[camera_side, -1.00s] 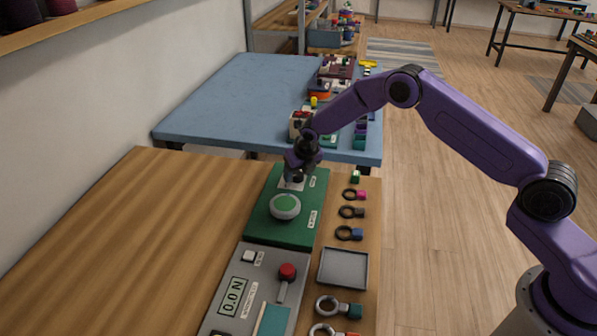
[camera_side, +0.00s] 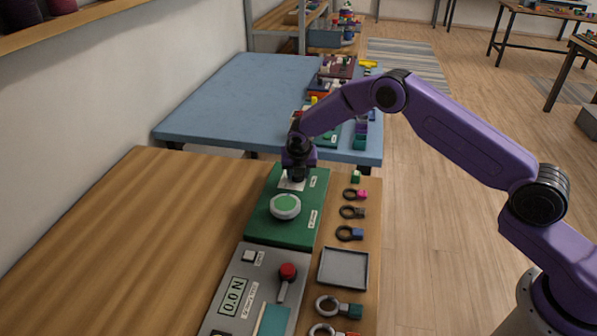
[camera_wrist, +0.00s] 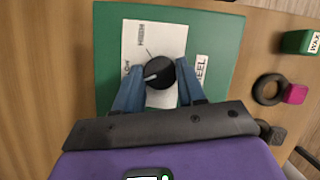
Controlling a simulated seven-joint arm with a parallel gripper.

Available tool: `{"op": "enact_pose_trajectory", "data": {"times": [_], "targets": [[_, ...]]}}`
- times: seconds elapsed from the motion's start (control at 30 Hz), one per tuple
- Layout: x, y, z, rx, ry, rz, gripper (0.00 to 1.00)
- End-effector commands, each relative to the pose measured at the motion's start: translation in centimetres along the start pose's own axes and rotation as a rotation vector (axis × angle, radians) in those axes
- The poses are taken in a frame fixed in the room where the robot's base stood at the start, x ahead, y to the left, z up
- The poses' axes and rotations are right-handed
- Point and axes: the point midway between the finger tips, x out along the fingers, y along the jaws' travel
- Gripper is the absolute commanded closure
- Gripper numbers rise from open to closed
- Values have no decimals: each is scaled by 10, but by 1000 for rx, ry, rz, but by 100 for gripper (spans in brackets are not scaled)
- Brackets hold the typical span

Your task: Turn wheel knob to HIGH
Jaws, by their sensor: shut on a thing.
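The wheel knob (camera_wrist: 158,72) is a round black dial with a pale pointer line, on a white label plate (camera_wrist: 170,38) marked with words. The plate is on a green panel (camera_wrist: 217,32) with a "WHEEL" tag. My gripper (camera_wrist: 158,84) is shut on the knob, one blue finger on each side. In the side view my gripper (camera_side: 296,174) is upright over the panel's far end and hides most of the knob.
A grey box with a force display (camera_side: 233,297) and red knob (camera_side: 288,271) is nearer. Rings with coloured tags (camera_side: 350,233) and a grey tray (camera_side: 343,268) lie right. The wooden table at left is clear.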

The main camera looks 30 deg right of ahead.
Motion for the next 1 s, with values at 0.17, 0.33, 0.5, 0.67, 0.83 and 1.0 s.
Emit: {"op": "enact_pose_trajectory", "data": {"times": [0.17,0.33,0.5,0.67,0.83,1.0], "targets": [[0,2,0,154,-1,-64,91],[0,3,0,305,0,-126,91],[0,4,1,456,-1,-188,91],[1,5,1,594,0,-245,91],[1,5,2,702,0,-289,91],[1,5,2,773,1,-319,91]]}}
